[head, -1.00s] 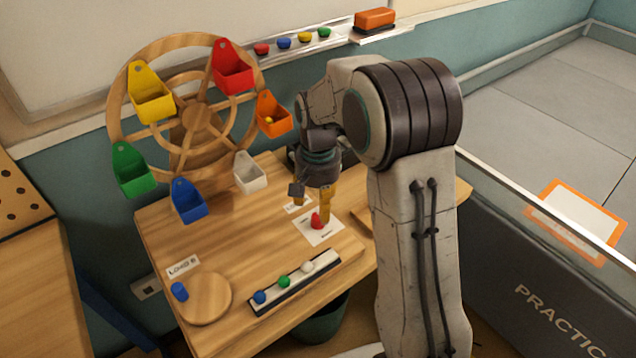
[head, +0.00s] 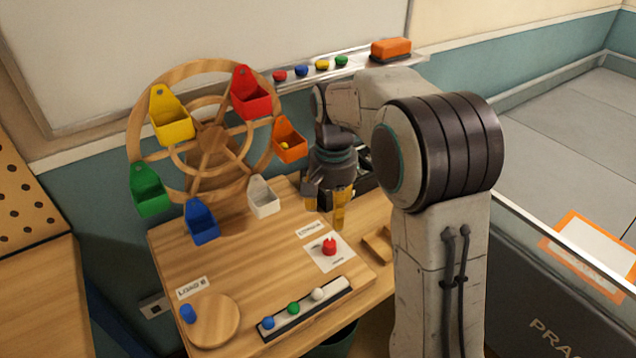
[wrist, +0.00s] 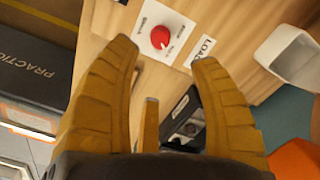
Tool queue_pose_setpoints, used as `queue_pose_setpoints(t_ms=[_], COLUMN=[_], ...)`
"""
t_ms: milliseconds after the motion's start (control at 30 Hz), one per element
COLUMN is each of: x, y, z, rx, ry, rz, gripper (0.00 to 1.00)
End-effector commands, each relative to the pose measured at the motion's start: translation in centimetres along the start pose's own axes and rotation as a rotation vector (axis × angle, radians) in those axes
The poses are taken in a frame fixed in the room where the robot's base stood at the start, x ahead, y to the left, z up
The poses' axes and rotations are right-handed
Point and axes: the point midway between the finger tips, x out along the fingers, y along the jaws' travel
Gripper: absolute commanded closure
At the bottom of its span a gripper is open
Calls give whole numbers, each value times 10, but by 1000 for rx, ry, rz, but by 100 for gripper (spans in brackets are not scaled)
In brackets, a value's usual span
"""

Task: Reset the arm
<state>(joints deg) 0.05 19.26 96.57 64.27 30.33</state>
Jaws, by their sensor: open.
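My gripper (head: 327,200) is open and empty, with its yellow fingers pointing down above the back right part of the wooden table (head: 240,270). A red knob (head: 329,248) stands on a white card on the table, in front of and below the gripper. The knob also shows in the wrist view (wrist: 160,37), beyond the fingertips and apart from them.

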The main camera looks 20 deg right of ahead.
Motion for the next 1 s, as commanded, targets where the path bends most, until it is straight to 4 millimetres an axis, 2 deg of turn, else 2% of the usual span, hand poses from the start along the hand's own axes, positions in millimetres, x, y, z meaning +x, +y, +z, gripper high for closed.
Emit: queue_pose_setpoints(t_ms=[267, 400, 467, 600, 700, 800, 1000], x=[0, 1, 9, 39, 43, 36, 4], y=[0, -4, -2, 15, 29, 44, 76], z=[-1, -7, -4, 26, 49, 75, 130], rx=[-51, -171, -242, -377, -441, -492, -539], ry=[3, 32, 27, -43, -63, -68, -25], rz=[-1, -15, -12, 15, 20, 20, 7], gripper=[44, 44, 44, 44, 44, 44, 44])
